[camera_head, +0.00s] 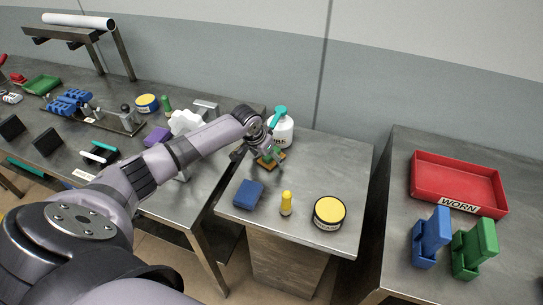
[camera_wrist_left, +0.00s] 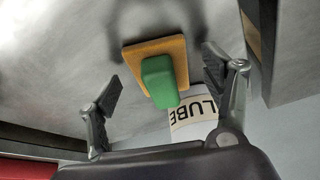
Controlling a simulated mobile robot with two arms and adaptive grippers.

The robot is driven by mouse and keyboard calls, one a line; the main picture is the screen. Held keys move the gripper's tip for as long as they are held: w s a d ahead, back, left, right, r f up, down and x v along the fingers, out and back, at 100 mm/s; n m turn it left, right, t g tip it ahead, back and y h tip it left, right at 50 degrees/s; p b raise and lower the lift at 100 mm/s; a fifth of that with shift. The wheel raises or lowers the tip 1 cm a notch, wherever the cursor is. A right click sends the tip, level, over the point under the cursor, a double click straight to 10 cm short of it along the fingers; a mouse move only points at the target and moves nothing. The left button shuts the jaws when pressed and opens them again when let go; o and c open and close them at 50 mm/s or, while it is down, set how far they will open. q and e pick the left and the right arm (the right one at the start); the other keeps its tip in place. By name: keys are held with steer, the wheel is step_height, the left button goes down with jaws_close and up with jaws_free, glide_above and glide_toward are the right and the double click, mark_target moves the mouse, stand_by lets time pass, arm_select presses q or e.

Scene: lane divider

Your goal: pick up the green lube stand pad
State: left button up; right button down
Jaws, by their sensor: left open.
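The green pad (camera_wrist_left: 159,80) is a small rounded block on an orange-brown base (camera_wrist_left: 181,49) in the left wrist view. In the head view the base (camera_head: 263,163) shows on the small middle table, partly hidden under my left gripper (camera_head: 267,153). My left gripper is open and empty; in the left wrist view its fingers (camera_wrist_left: 161,66) stand to either side of the pad, apart from it. A white bottle labelled LUBE (camera_wrist_left: 194,116) stands close beside the pad; its teal top (camera_head: 279,113) shows in the head view. My right gripper is out of view.
On the middle table (camera_head: 345,175) are a blue block (camera_head: 248,194), a yellow bottle (camera_head: 286,204) and a yellow-lidded tin (camera_head: 329,213). A red WORN tray (camera_head: 458,176) and blue (camera_head: 430,238) and green (camera_head: 474,249) holders stand on the right table. The left bench is cluttered.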

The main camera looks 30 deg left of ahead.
arm_select(q)
steer(key=shift+c, duration=0.5)
steer(key=c, duration=1.3)
steer(key=shift+o, duration=0.2)
steer(key=shift+r, duration=0.1)
